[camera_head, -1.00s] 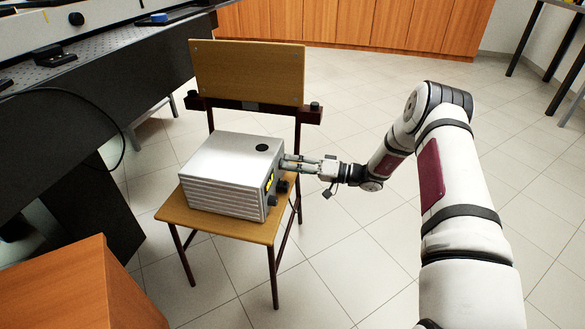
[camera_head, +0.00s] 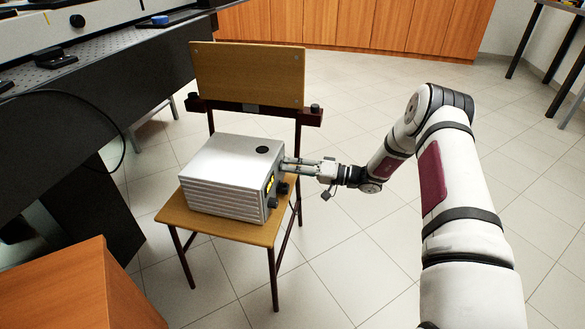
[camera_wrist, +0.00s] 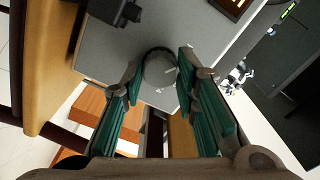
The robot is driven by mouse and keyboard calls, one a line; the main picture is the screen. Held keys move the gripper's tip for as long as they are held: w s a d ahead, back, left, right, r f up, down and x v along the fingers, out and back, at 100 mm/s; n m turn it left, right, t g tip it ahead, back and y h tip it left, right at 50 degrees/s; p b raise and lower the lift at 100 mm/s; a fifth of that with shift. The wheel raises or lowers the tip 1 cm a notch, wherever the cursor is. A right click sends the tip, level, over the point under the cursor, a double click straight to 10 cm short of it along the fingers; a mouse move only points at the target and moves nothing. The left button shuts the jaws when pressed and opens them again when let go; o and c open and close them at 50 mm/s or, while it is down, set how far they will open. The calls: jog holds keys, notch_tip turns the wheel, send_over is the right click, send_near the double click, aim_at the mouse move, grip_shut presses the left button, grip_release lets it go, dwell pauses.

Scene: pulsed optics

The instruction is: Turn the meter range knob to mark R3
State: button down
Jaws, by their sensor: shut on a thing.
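The meter (camera_head: 228,168) is a silver box on the chair, with its front panel facing right toward my arm. The range knob (camera_wrist: 159,68) is a round grey knob on the grey panel (camera_wrist: 205,35) in the wrist view, with a light pointer line toward its right side. My gripper (camera_head: 286,163) reaches the panel from the right. In the wrist view my gripper (camera_wrist: 158,76) has its green-padded fingers on both sides of the knob, shut on it. The fingers hide the knob in the head view. I cannot make out the R3 mark.
The wooden chair (camera_head: 250,232) carries the meter. Dark knobs (camera_head: 282,188) stick out lower on the panel, and a lit yellow display (camera_head: 270,183) sits beside them. A black optics table (camera_head: 130,72) is at left, an orange-brown cabinet (camera_head: 75,290) at front left.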

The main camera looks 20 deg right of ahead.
jog(key=shift+d+m+p, duration=0.1)
jog(key=shift+m+p, duration=1.05)
jog(key=shift+m, duration=6.35)
jog(key=c, duration=1.2)
grip_release()
jog(key=shift+c, duration=0.2)
jog(key=v, duration=1.2)
